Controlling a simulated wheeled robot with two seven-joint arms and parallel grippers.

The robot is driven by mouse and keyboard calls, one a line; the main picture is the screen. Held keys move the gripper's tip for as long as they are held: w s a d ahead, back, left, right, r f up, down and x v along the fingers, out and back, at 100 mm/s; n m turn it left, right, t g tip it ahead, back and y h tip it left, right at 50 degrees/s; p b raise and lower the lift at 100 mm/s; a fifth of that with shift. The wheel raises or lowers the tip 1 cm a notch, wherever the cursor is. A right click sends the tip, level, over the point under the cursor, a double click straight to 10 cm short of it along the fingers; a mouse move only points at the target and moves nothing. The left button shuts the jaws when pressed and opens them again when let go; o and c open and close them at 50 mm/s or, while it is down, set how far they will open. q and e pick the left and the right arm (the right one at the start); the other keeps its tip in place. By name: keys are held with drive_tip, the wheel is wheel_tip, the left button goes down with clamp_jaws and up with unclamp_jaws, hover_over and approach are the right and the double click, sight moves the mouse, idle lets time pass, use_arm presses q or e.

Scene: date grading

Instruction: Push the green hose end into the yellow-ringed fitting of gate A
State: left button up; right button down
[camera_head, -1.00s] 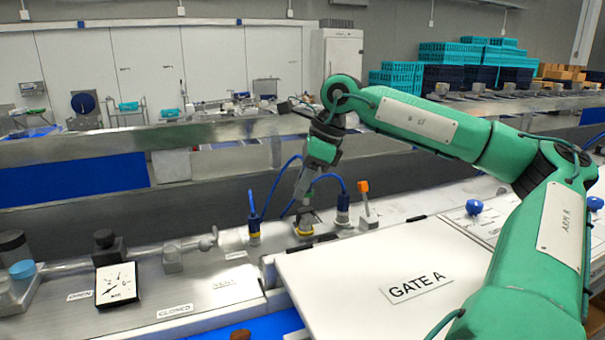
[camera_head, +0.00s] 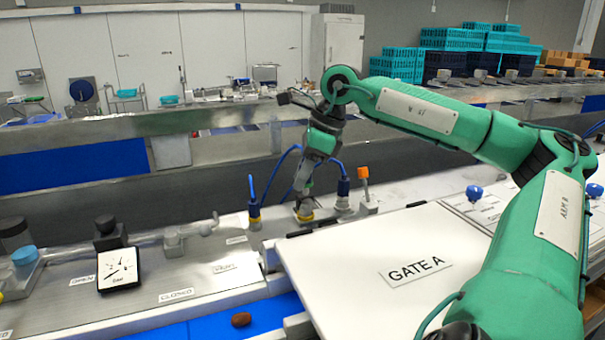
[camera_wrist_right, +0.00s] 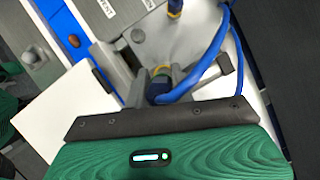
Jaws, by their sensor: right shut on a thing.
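My right gripper (camera_head: 303,201) points down at a yellow-ringed fitting (camera_head: 305,215) beside the white GATE A panel (camera_head: 345,265). It is shut on a dark blue hose end (camera_wrist_right: 158,90), with a blue hose (camera_wrist_right: 212,58) curving away from it. In the right wrist view, a yellow ring (camera_wrist_right: 161,70) shows just beyond the held end, between the fingers. The held end seems lined up with the fitting; I cannot tell whether it is inside. No green shows clearly on it. My left gripper is out of view.
A blue hose end with a yellow ring (camera_head: 254,212) stands left of the gripper. Another blue connector (camera_head: 343,190) and an orange-topped lever (camera_head: 363,180) stand close on its right. A square gauge (camera_head: 119,268) is at left. A brown date (camera_head: 241,319) lies on the blue belt.

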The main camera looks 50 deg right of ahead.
drive_tip(key=shift+f, duration=0.2)
drive_tip(key=shift+f+b, duration=0.8)
drive_tip(key=shift+b, duration=0.1)
drive_tip(key=shift+f+b, duration=1.45)
drive_tip(key=shift+f, duration=0.05)
idle(1.6)
drive_tip(key=c, duration=1.8)
unclamp_jaws()
drive_tip(key=shift+c, duration=0.2)
drive_tip(key=o, duration=1.1)
drive_tip(key=shift+r, duration=0.1)
